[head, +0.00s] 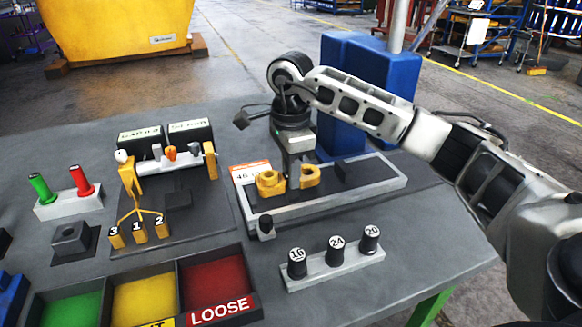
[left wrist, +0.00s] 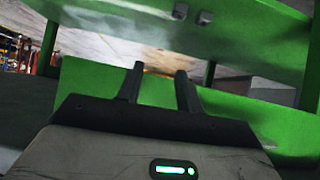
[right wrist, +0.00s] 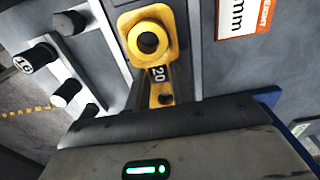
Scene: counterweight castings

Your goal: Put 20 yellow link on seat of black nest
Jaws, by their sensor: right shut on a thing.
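A yellow link (right wrist: 148,40) with a round eye and a "20" mark shows in the right wrist view. In the head view a yellow link (head: 270,182) shows on both sides of the fingers, above or on a grey tray. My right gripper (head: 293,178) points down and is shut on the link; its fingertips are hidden. I cannot tell whether the link touches the tray. Dark blocks stand at the far left (head: 72,238), mid-board (head: 178,195) and on the tray (head: 345,170); which is the black nest is unclear. My left gripper (left wrist: 158,80) is open and empty, facing green framework.
The grey tray (head: 330,204) has a raised rim. A pale rack (head: 335,268) holds black pegs in front. Coloured bins (head: 215,285) sit at the front left. Blue boxes (head: 375,75) stand behind the tray.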

